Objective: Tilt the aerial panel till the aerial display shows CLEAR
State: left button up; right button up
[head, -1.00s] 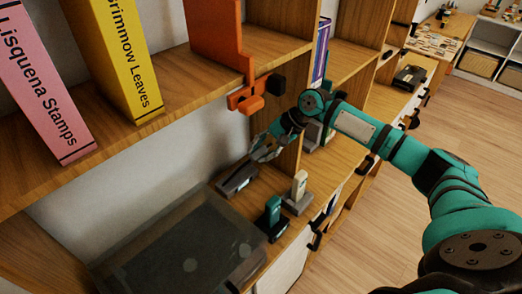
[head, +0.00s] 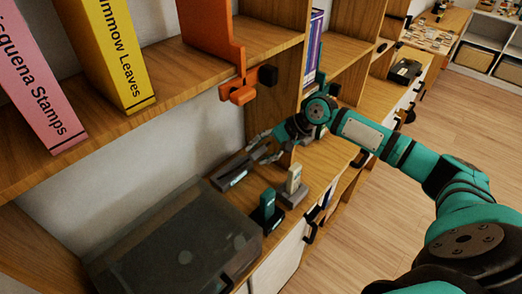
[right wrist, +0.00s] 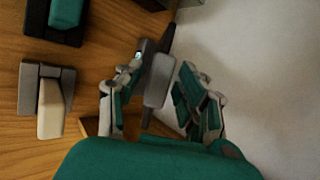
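A small dark grey device with a raised grey panel (right wrist: 157,88) stands on the wooden shelf. In the head view this grey device (head: 232,176) lies just left of my right gripper (head: 264,150). In the right wrist view my right gripper (right wrist: 162,85) has its fingers spread on both sides of the panel. The left finger is close to the panel or touching it; I cannot tell which. A gap shows on the right side. A small light spot shows near the panel's top left. I can read no display text. My left gripper is not in view.
A dark translucent box (head: 175,250) fills the shelf at left. An orange bracket (head: 238,90) hangs above. A shelf divider (head: 290,85) stands behind my right gripper.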

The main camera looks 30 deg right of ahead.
jog(key=shift+o, duration=0.3)
jog(key=shift+d, duration=0.1)
jog(key=shift+s+d+r, duration=0.1)
jog(key=shift+d+r, duration=0.1)
jog(key=shift+r, duration=0.1)
jog(key=v, duration=1.1)
jog(key=shift+s, duration=0.1)
